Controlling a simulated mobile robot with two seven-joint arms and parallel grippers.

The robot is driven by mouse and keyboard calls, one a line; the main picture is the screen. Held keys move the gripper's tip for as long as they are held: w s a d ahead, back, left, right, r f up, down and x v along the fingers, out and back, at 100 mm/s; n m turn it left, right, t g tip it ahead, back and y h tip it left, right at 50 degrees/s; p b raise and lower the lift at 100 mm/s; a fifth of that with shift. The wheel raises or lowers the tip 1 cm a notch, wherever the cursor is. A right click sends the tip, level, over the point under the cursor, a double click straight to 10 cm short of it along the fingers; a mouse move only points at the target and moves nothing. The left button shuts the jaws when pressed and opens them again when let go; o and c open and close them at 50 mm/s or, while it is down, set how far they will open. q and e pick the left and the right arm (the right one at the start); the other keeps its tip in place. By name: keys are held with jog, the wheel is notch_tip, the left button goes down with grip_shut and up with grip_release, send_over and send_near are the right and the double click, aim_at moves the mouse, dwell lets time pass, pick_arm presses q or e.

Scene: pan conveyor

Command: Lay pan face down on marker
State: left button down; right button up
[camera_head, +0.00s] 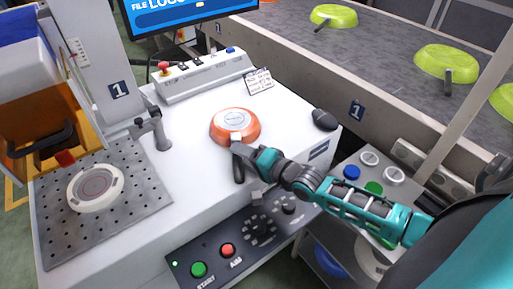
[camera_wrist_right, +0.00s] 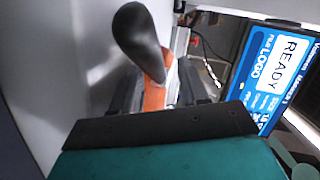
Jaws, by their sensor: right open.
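The orange pan (camera_head: 249,134) lies on the white worktop with its round pale base facing up. Its black handle (camera_head: 238,170) points toward the front of the worktop. My right gripper (camera_head: 240,148) is at the handle's root. In the right wrist view the handle's black end (camera_wrist_right: 140,38) and orange neck (camera_wrist_right: 155,97) show between its dark, open fingers (camera_wrist_right: 160,90). Contact with the fingers cannot be told. The marker's round white fixture (camera_head: 77,201) sits empty on a perforated plate at the left. My left gripper is out of view.
A grey post (camera_head: 158,133) stands between plate and pan. Green pans (camera_head: 446,57) lie on the conveyor (camera_head: 385,45). The screen (camera_wrist_right: 280,75) reads READY.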

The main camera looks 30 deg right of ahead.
pick_arm(q)
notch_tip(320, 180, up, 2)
jog(key=shift+p, duration=1)
pick_arm(e)
jog(key=v, duration=1.2)
jog(key=shift+s, duration=0.3)
jog(key=shift+s+d, duration=0.1)
jog(key=shift+d, duration=0.05)
